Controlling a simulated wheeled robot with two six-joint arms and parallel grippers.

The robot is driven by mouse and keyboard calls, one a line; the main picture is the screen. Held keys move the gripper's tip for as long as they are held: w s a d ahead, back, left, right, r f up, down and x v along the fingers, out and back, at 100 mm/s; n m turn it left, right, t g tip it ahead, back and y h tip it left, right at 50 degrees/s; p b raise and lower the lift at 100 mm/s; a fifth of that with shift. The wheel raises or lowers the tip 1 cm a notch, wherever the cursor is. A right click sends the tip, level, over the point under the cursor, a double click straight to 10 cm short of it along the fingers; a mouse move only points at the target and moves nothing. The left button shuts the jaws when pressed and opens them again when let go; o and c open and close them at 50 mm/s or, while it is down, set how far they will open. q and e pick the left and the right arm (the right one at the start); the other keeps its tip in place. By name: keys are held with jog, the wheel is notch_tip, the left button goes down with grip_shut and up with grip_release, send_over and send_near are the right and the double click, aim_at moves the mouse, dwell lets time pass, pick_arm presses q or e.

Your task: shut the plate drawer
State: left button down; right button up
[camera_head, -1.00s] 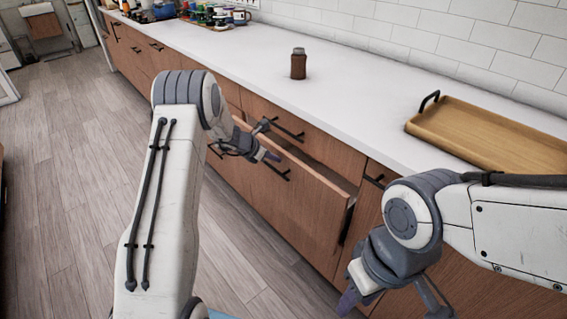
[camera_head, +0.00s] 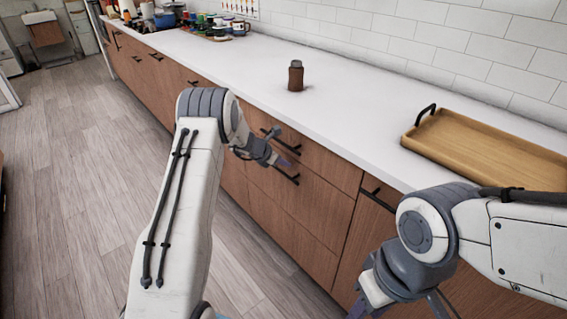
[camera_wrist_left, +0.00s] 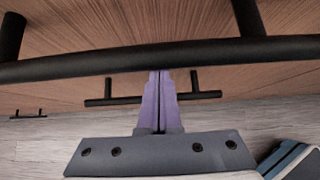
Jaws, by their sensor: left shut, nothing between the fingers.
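The plate drawer (camera_head: 300,208) is the wooden drawer below the top one in the island front. Its face looks flush with the fronts around it, with no gap visible above it. Its black bar handle (camera_head: 288,176) shows just below my left gripper (camera_head: 284,162). My left gripper is shut and empty, its tips close to the drawer front; I cannot tell whether they touch it. In the left wrist view, the shut purple fingers (camera_wrist_left: 160,100) point toward the wood, near a long black handle bar (camera_wrist_left: 160,60). My right gripper (camera_head: 400,303) is open and empty at the lower right.
More closed drawers run along the front. The floor (camera_head: 80,180) at left is clear.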

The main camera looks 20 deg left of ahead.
pick_arm(q)
jog(key=s+a+f+v, duration=0.1)
jog(key=s+f+v, duration=0.1)
jog(key=v, duration=1.1)
jog(key=s+d+r+m+g+h, duration=0.1)
jog(key=s+d+r+m, duration=0.2)
jog(key=d, duration=0.4)
jog(key=s+d+r+m+g, duration=0.1)
jog(key=s+d+m+g, duration=0.1)
jog(key=d+m, duration=0.4)
jog(key=s+d+r+m+g, duration=0.4)
jog(key=s+d+m, duration=0.7)
jog(key=s+d, duration=0.3)
jog(key=s+a+m+y, duration=0.2)
jog(key=s+m+y, duration=0.2)
jog(key=s+m, duration=1.5)
notch_tip(320, 180, up, 15)
jog(key=s+n+p, duration=0.2)
jog(key=p, duration=1.2)
jog(key=shift+a+r+g+y, duration=0.2)
jog(key=shift+a+g+y, duration=0.1)
jog(key=shift+a+g, duration=0.1)
pick_arm(e)
notch_tip(320, 180, up, 14)
jog(key=shift+s+a+r, duration=0.15)
jog(key=shift+s+a, duration=0.15)
jog(key=shift+s, duration=0.15)
